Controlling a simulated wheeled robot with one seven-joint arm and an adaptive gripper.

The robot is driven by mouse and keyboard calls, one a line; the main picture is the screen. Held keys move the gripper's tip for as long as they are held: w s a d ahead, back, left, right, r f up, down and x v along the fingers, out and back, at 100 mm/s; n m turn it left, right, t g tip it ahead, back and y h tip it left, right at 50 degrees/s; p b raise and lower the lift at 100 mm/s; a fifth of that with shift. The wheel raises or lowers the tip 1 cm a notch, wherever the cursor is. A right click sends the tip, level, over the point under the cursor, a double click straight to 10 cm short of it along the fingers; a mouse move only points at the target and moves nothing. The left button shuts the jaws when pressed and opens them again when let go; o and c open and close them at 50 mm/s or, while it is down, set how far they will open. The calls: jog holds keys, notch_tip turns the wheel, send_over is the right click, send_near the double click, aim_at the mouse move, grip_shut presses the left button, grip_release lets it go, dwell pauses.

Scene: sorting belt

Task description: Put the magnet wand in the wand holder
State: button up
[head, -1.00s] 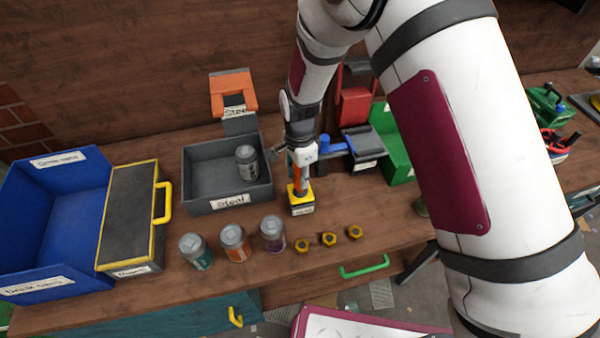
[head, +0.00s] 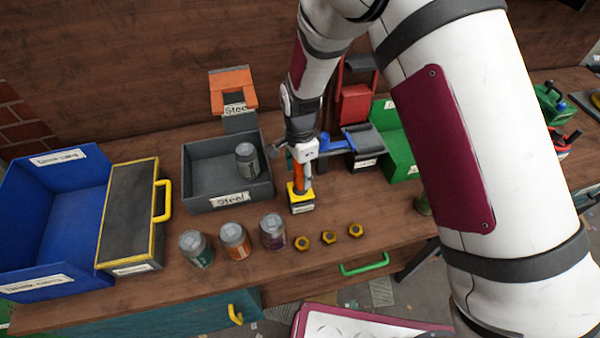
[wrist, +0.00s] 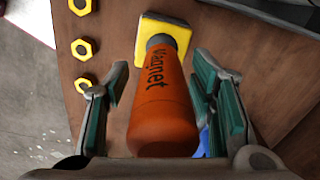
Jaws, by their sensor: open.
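The magnet wand (head: 303,179) has an orange handle and stands upright in the small yellow-topped wand holder (head: 299,191) on the bench. In the wrist view, the handle of the wand (wrist: 163,112) shows the word "Magnet", and its dark neck meets the yellow top of the holder (wrist: 178,35). My gripper (head: 304,158) is just above the wand's upper end. In the wrist view, the fingers of my gripper (wrist: 160,80) are open on both sides of the handle, with gaps visible. How deep the neck sits in the holder is hidden.
A grey "Steel" bin (head: 195,192) with a can (head: 247,161) is behind left. Three cans, one of them orange (head: 235,243), and three yellow nuts (head: 329,238) stand in front. A blue bin (head: 40,220) is far left, a green bin (head: 400,160) right.

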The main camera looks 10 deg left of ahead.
notch_tip(320, 180, up, 11)
jog(key=shift+w+a+f+b, duration=0.1)
jog(key=shift+b, duration=0.6)
jog(key=shift+r, duration=0.6)
jog(key=s+d+r+n+t+y, duration=0.1)
jog(key=s+d+r+n, duration=0.1)
jog(key=d+r, duration=0.65)
jog(key=s+d+r+n+t, duration=0.1)
jog(key=s+d+r+n, duration=0.2)
jog(key=d+r, duration=0.55)
jog(key=s+d+r+n+t+h, duration=0.1)
jog(key=s+d+r+n+t, duration=0.2)
jog(key=s+d, duration=0.8)
notch_tip(320, 180, up, 3)
jog(key=s+n, duration=0.2)
jog(key=s, duration=0.1)
jog(key=shift+d+t, duration=0.3)
jog(key=shift+d, duration=0.1)
